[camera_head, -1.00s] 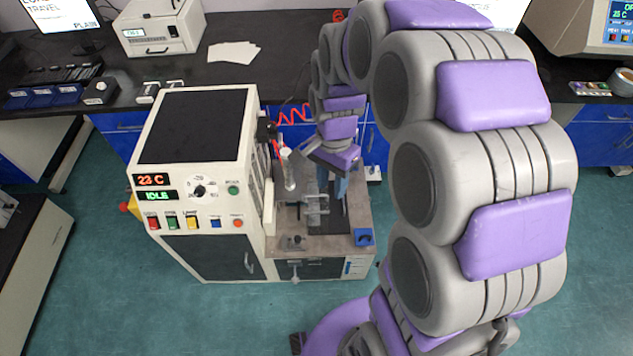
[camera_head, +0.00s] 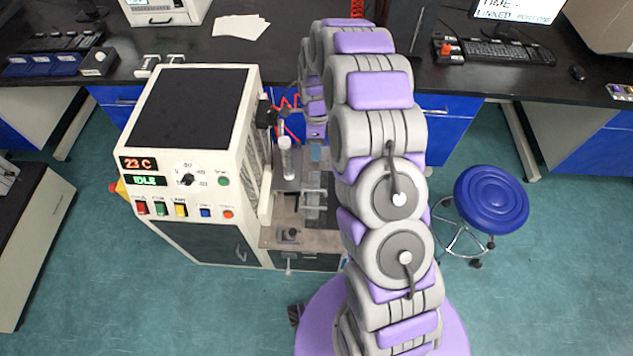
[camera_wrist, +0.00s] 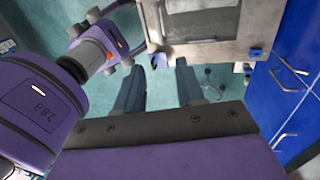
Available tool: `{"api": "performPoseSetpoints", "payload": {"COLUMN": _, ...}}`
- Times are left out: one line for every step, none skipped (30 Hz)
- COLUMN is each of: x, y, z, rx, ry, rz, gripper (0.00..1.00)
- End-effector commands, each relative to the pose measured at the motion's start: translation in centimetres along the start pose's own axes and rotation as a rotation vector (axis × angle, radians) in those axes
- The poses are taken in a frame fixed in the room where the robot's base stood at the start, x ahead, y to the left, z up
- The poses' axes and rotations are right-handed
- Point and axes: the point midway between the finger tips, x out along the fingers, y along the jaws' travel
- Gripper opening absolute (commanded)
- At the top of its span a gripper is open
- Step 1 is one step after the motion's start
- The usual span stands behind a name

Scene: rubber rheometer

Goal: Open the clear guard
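The rheometer (camera_head: 190,110) is a cream cabinet showing 23 C and IDLE, with a work deck (camera_head: 300,240) on its right side. Small pale, see-through-looking parts (camera_head: 313,197) stand over the deck; they may be the clear guard, but its outline is hard to make out. In the wrist view, a metal-edged deck or frame (camera_wrist: 228,50) lies at the top, beyond the fingertips. My gripper (camera_wrist: 158,72) is open, with nothing between its two dark fingers. In the head view my arm hides most of the gripper.
A blue stool (camera_head: 491,198) stands on the floor to the right. The back bench (camera_head: 270,60) carries a keyboard (camera_head: 508,52) and other equipment. Blue cabinets (camera_wrist: 288,70) with handles rise at the right of the wrist view. The floor in front is clear.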

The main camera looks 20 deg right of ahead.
Motion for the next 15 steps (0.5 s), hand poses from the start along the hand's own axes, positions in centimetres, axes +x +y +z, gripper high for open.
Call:
{"api": "performPoseSetpoints", "payload": {"x": 0.6, "y": 0.0, "z": -0.1, "rx": 0.001, "ry": -0.001, "rz": 0.003, "gripper": 0.38}}
{"api": "performPoseSetpoints", "payload": {"x": 1.0, "y": 0.0, "z": -0.2, "rx": 0.000, "ry": -0.002, "rz": 0.005, "gripper": 0.38}}
{"api": "performPoseSetpoints", "payload": {"x": 1.6, "y": 0.0, "z": -0.3, "rx": 0.000, "ry": -0.003, "rz": 0.008, "gripper": 0.38}}
{"api": "performPoseSetpoints", "payload": {"x": 2.2, "y": 0.0, "z": -0.4, "rx": 0.000, "ry": -0.003, "rz": 0.010, "gripper": 0.38}}
{"api": "performPoseSetpoints", "payload": {"x": 2.8, "y": 0.1, "z": -0.4, "rx": 0.000, "ry": -0.003, "rz": 0.011, "gripper": 0.38}}
{"api": "performPoseSetpoints", "payload": {"x": 3.6, "y": 0.1, "z": -0.4, "rx": -0.001, "ry": -0.002, "rz": 0.012, "gripper": 0.38}}
{"api": "performPoseSetpoints", "payload": {"x": 4.3, "y": 0.0, "z": -0.4, "rx": -0.002, "ry": -0.002, "rz": 0.011, "gripper": 0.38}}
{"api": "performPoseSetpoints", "payload": {"x": 4.9, "y": 0.0, "z": -0.4, "rx": -0.002, "ry": -0.002, "rz": 0.011, "gripper": 0.38}}
{"api": "performPoseSetpoints", "payload": {"x": 5.7, "y": 0.0, "z": -0.5, "rx": -0.003, "ry": -0.003, "rz": 0.011, "gripper": 0.38}}
{"api": "performPoseSetpoints", "payload": {"x": 6.3, "y": 0.0, "z": -0.4, "rx": -0.003, "ry": -0.003, "rz": 0.011, "gripper": 0.38}}
{"api": "performPoseSetpoints", "payload": {"x": 6.9, "y": 0.1, "z": -0.4, "rx": -0.003, "ry": -0.003, "rz": 0.012, "gripper": 0.38}}
{"api": "performPoseSetpoints", "payload": {"x": 7.6, "y": 0.1, "z": -0.4, "rx": -0.003, "ry": -0.003, "rz": 0.011, "gripper": 0.38}}
{"api": "performPoseSetpoints", "payload": {"x": 8.2, "y": 0.1, "z": -0.4, "rx": -0.003, "ry": -0.003, "rz": 0.010, "gripper": 0.38}}
{"api": "performPoseSetpoints", "payload": {"x": 8.7, "y": 0.0, "z": -0.3, "rx": -0.003, "ry": -0.003, "rz": 0.008, "gripper": 0.38}}
{"api": "performPoseSetpoints", "payload": {"x": 9.5, "y": 0.0, "z": -0.3, "rx": -0.002, "ry": -0.003, "rz": 0.006, "gripper": 0.38}}
